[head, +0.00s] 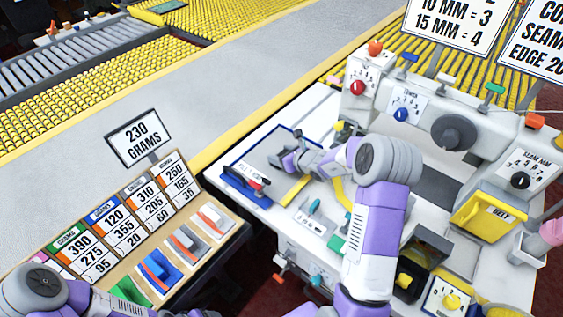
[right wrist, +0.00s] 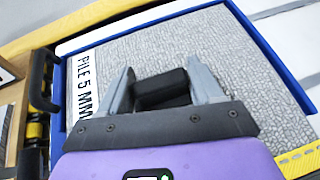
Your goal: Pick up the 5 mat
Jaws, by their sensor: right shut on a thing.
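The grey mat (head: 267,148) lies in a blue-edged tray on the white machine table in the head view. In the right wrist view the mat (right wrist: 235,55) has a rough grey surface and a white strip reading "PILE 5 MM". A black grip block (right wrist: 162,88) stands on it. My right gripper (head: 283,160) is over the mat, and in the right wrist view its two fingers (right wrist: 160,80) are shut on the black block from both sides. The mat still appears to lie in the tray. My left forearm shows at the lower left, but its gripper is not visible.
A black-and-red tool (head: 250,178) is at the tray's near left side. A sample rack (head: 185,245) with number cards stands lower left. The white machine (head: 430,115) with dials stands behind my right arm. A grey walkway (head: 190,95) runs behind the table.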

